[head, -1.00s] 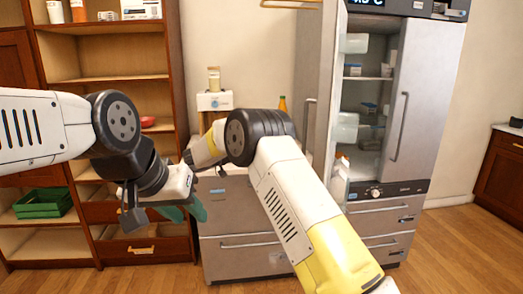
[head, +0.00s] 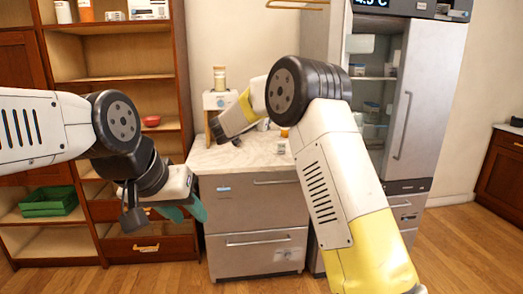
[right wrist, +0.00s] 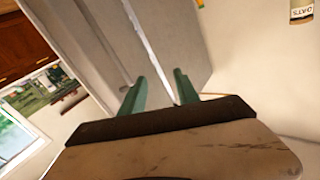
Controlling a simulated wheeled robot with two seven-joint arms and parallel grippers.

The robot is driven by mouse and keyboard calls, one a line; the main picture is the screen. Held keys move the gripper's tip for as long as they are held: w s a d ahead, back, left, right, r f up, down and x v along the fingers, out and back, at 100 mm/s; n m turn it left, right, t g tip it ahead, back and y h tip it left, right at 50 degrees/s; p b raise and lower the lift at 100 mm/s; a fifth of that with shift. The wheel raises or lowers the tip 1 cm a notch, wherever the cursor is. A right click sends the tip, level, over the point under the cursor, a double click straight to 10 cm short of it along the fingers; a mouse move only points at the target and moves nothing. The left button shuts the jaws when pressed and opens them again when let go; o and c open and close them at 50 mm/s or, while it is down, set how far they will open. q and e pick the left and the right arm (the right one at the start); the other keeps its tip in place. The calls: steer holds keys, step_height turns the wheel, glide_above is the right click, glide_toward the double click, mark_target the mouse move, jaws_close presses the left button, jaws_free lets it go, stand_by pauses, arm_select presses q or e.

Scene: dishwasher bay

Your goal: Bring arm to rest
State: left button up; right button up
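My left gripper (head: 184,210) hangs in front of the shelf and drawers, at the lower left of the head view. Its green fingers are apart with nothing seen between them. My right arm (head: 330,140) rises from the lower right, and its elbow is high in front of the fridge. Its forearm points away to the left over the counter. The right gripper is not clearly seen in the head view. In the right wrist view, the right gripper (right wrist: 161,88) has its two green fingers apart and empty, with grey cabinet or fridge surfaces beyond.
A marble-topped counter (head: 215,159) with drawers stands ahead, with a jar (head: 219,78) on a small stand behind my forearm. The fridge (head: 425,100) is at right, its inside showing. A wooden shelf (head: 115,100) holds a green crate (head: 47,202). Open floor lies at right.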

step_height(320, 180, up, 6)
steer(key=d+n+t+y, duration=0.1)
steer(key=n+t+y, duration=0.1)
steer(key=y, duration=0.2)
steer(key=s+d+r+n+g+y, duration=0.1)
steer(key=s+r+n+y, duration=0.1)
steer(key=s+n+y, duration=0.3)
steer(key=s+r+n+y, duration=0.15)
steer(key=s+y, duration=0.25)
steer(key=s, duration=0.4)
steer(key=s+d+f+g, duration=0.3)
steer(key=s+f, duration=0.3)
steer(key=s, duration=0.5)
steer(key=s+d+f+g, duration=0.3)
steer(key=s+f, duration=0.3)
steer(key=s, duration=0.5)
steer(key=s+d+f+n+g+h, duration=0.1)
steer(key=s+d+f+g, duration=0.2)
steer(key=s, duration=0.9)
step_height(320, 180, down, 4)
steer(key=shift+d+r+g, duration=0.2)
steer(key=shift+r+g, duration=0.05)
steer(key=shift+g, duration=0.15)
